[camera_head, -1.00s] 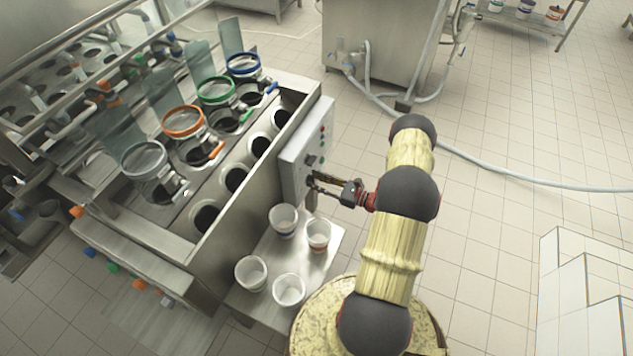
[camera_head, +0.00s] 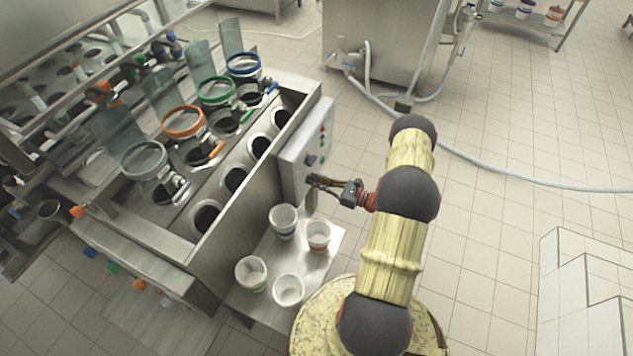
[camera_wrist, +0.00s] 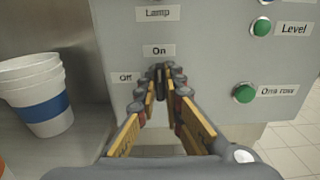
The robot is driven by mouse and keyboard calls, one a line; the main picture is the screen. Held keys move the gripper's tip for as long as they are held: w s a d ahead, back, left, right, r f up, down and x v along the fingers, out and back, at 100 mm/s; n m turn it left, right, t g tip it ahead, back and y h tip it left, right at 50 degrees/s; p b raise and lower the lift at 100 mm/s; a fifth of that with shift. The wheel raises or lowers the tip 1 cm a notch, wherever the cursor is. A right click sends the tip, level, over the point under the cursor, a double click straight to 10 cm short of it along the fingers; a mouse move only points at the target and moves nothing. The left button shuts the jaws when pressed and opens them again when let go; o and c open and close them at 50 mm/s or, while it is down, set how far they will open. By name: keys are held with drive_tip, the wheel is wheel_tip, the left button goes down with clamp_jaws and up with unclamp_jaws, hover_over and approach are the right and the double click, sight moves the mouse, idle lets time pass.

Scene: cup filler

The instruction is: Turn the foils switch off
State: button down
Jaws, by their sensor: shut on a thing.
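The grey control panel (camera_head: 319,137) is on the machine's right end. In the wrist view the panel (camera_wrist: 211,60) carries labels "Lamp", "On", "Off", "Level" and "One row". A small dark switch (camera_wrist: 159,70) sits just below "On" and right of "Off". My gripper (camera_wrist: 161,82) is shut on this switch, its fingertips on either side of it. Its handle looks roughly upright, but the fingers cover much of it, and no "Foils" label shows. In the head view my gripper (camera_head: 311,181) is at the panel's lower part.
Green buttons (camera_wrist: 262,27) and (camera_wrist: 245,93) are right of the switch. White cups stand on a small metal table (camera_head: 264,292) below the panel; one cup with a blue band (camera_wrist: 40,110) is left of my gripper. Open floor (camera_head: 500,240) lies to the right.

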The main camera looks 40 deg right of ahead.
drive_tip(key=shift+n, duration=0.3)
drive_tip(key=n+b, duration=0.2)
drive_tip(key=n, duration=0.3)
drive_tip(key=n+b, duration=0.3)
drive_tip(key=n, duration=0.3)
drive_tip(key=n+b, duration=0.3)
drive_tip(key=n, duration=0.3)
drive_tip(key=shift+s+a+f, duration=0.15)
drive_tip(key=shift+a+f, duration=0.1)
drive_tip(key=shift+f, duration=0.05)
drive_tip(key=shift+b, duration=0.3)
drive_tip(key=c, duration=2)
unclamp_jaws()
drive_tip(key=shift+o, duration=0.4)
